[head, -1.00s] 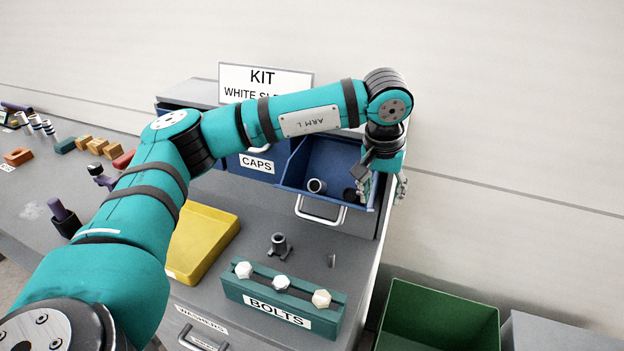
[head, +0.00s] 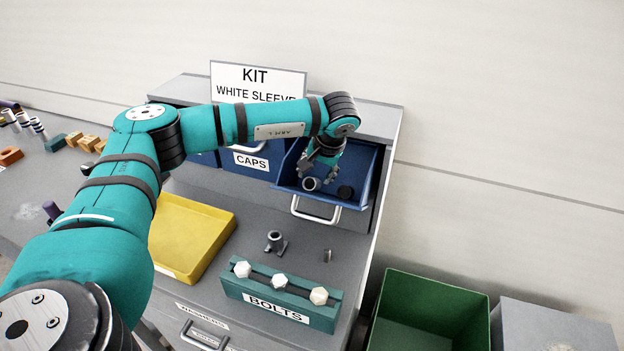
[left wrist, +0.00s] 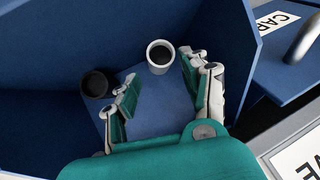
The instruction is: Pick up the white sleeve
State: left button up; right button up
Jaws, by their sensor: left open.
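The white sleeve (head: 311,184) stands in the open blue drawer, a short ring with a dark hollow. It also shows in the left wrist view (left wrist: 160,57), just beyond the fingertips and nearer the right finger. My left gripper (head: 320,171) is over the drawer, pointing down, open and empty. In the left wrist view its two fingers (left wrist: 160,82) are spread, with bare blue drawer floor between them. The fingers do not appear to touch the sleeve. My right gripper is in neither view.
A black round part (head: 345,192) lies in the same drawer, right of the sleeve. The blue drawer walls (left wrist: 60,125) rise close around my gripper. A yellow tray (head: 190,238), a teal bolts block (head: 280,297) and a green bin (head: 425,310) are nearer me.

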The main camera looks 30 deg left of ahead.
aim_at(313, 180)
pick_arm(q)
jog(key=shift+w+a+f+p, duration=0.15)
jog(key=shift+a+f+p, duration=0.05)
jog(key=shift+f+p, duration=0.2)
jog(key=p+x, duration=0.2)
jog(key=x, duration=0.1)
jog(key=shift+w+a+f, duration=0.15)
jog(key=shift+f, duration=0.15)
jog(key=shift+w+a+f, duration=0.1)
jog(key=shift+a+f, duration=0.1)
jog(key=shift+f, duration=0.25)
jog(key=c, duration=0.9)
